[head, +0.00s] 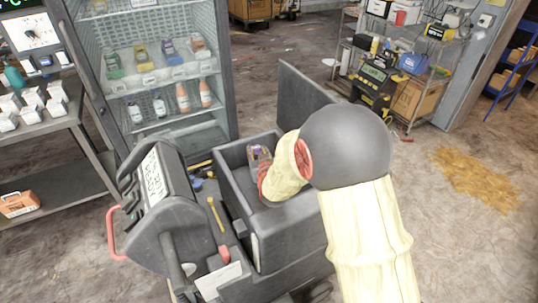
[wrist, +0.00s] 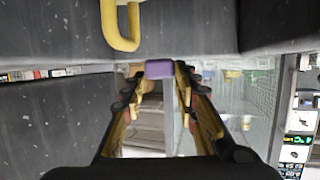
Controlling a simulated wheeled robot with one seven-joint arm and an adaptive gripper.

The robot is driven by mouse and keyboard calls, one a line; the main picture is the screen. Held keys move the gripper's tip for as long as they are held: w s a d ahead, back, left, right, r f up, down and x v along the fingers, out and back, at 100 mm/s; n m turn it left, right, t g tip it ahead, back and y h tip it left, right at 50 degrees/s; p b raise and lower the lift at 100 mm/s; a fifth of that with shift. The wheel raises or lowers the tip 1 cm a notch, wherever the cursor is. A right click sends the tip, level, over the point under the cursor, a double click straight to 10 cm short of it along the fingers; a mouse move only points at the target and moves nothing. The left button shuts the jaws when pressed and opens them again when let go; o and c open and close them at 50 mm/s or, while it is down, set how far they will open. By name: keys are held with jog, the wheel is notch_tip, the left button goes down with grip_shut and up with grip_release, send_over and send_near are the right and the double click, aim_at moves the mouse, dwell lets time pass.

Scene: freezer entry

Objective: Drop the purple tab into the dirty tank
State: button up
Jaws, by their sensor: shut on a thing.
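My gripper (head: 259,156) is over the open dark grey bin (head: 234,199) in the head view, its fingers partly hidden by my wrist. It is shut on the purple tab (wrist: 159,69), a small block held between the fingertips in the wrist view. A bit of purple also shows at the fingertips in the head view (head: 258,149). The bin's lid (head: 303,95) stands raised at the back. I cannot read a label that marks this bin as the dirty tank. My arm hides part of its inside.
A dark grey unit with a white lettered label (head: 153,180) and a red handle (head: 113,235) stands left of the bin. A glass-fronted cabinet (head: 222,60) with bottles and tubs is behind. A yellow hook (wrist: 122,28) shows close in the wrist view. Floor is free at right.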

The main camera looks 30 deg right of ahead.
jog(key=o, duration=1.1)
notch_tip(320, 180, up, 10)
dwell(0.4)
